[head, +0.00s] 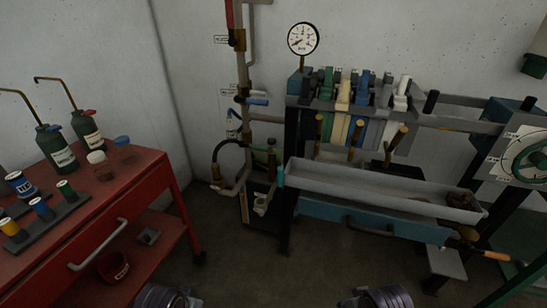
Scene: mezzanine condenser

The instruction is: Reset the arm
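Two dark, ribbed, rounded parts of my arms show at the bottom edge, one left of centre and one right of centre. Both are cut off by the frame. No gripper fingers can be made out, so I cannot see whether either gripper holds anything. Both visible arm parts are low in front of the bench, apart from the red cart (100,215) and the grey trough (340,182).
Bottles (88,130) and a rack (50,222) of coloured vials stand on the cart at left. Pipes (243,80), a gauge (303,38), coloured levers (343,92) and a green handwheel (530,158) line the wall. The floor (235,270) between is clear.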

